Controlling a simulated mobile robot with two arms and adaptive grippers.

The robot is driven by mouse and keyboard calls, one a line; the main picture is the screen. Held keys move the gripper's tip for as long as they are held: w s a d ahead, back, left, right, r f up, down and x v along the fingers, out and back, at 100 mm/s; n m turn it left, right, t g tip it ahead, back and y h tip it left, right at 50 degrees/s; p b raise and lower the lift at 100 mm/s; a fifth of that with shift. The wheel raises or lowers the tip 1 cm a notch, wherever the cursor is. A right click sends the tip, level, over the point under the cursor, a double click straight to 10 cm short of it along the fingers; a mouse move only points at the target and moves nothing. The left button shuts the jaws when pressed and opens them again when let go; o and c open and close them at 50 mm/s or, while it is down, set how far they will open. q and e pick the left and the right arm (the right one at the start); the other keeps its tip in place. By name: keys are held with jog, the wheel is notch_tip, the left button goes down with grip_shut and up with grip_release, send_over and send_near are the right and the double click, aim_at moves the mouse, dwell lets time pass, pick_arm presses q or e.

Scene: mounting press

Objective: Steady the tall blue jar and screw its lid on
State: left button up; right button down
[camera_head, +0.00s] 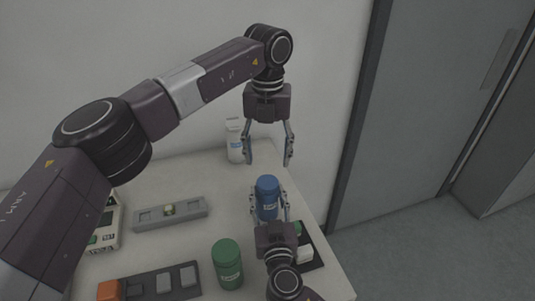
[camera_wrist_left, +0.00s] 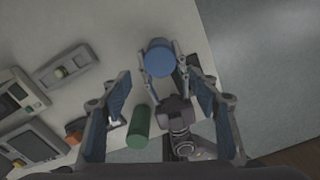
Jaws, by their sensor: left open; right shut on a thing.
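The tall blue jar (camera_head: 269,208) stands upright on the table near its right edge, with a pale label on its side. A blue lid (camera_head: 267,184) sits on top of it; I cannot tell how tight it is. In the left wrist view the round blue lid (camera_wrist_left: 160,56) shows from above. My right gripper (camera_head: 270,207) is shut on the blue jar from the near side, one finger on each side. My left gripper (camera_head: 268,162) points down above the jar, open and empty, apart from the lid. Its fingers also frame the left wrist view (camera_wrist_left: 160,76).
A white bottle (camera_head: 235,144) stands behind, against the wall side. A green jar (camera_head: 227,268) stands at the near left of the blue one. A grey tray (camera_head: 190,210), a dark block holder (camera_head: 134,291) and a device (camera_head: 105,226) lie left. A dark mat (camera_head: 315,258) lies right.

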aim_at(267, 182)
dwell(0.3)
pick_arm(q)
jog(key=shift+f, duration=4.05)
jog(key=c, duration=1.2)
jog(key=m, duration=0.8)
jog(key=o, duration=1.4)
